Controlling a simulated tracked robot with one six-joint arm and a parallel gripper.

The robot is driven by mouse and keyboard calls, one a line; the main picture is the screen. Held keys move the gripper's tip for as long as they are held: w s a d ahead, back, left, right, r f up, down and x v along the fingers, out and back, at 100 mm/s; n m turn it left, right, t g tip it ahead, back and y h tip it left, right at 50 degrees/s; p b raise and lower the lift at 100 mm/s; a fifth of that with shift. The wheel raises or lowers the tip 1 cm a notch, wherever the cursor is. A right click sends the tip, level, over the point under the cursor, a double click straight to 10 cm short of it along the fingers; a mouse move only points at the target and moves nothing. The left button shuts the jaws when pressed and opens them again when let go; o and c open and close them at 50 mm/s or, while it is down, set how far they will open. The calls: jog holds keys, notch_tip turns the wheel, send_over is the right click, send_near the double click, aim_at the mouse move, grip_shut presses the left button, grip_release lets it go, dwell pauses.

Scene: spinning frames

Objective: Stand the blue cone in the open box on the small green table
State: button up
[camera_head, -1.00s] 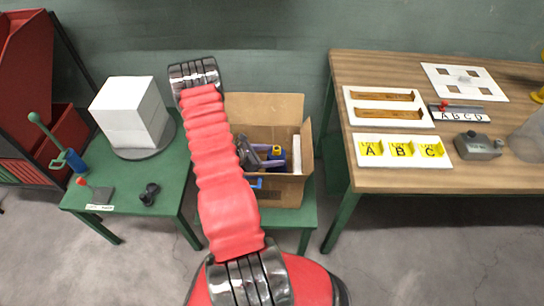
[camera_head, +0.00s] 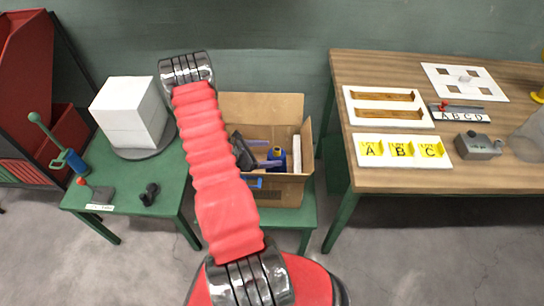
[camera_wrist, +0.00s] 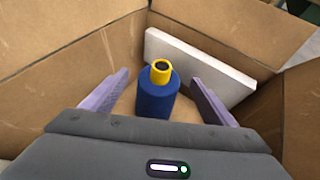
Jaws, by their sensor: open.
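The blue cone (camera_wrist: 158,97) has a yellow top with a dark hole. It stands upright, as far as I can tell, inside the open cardboard box (camera_head: 262,104). It also shows in the head view (camera_head: 278,154). The small green table (camera_head: 309,208) is under the box. My gripper (camera_wrist: 160,77) is open, its two purple fingers reaching down into the box on either side of the cone. I see a gap between each finger and the cone. In the head view my gripper (camera_head: 268,155) is left of the cone, partly behind the box's front wall.
A white panel (camera_wrist: 200,66) leans on the box wall close behind the cone. The box's flaps stand open around my gripper. A green table with a white block (camera_head: 130,110) is at left, a wooden worktable (camera_head: 400,186) at right.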

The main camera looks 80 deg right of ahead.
jog(key=v, duration=1)
dwell(0.3)
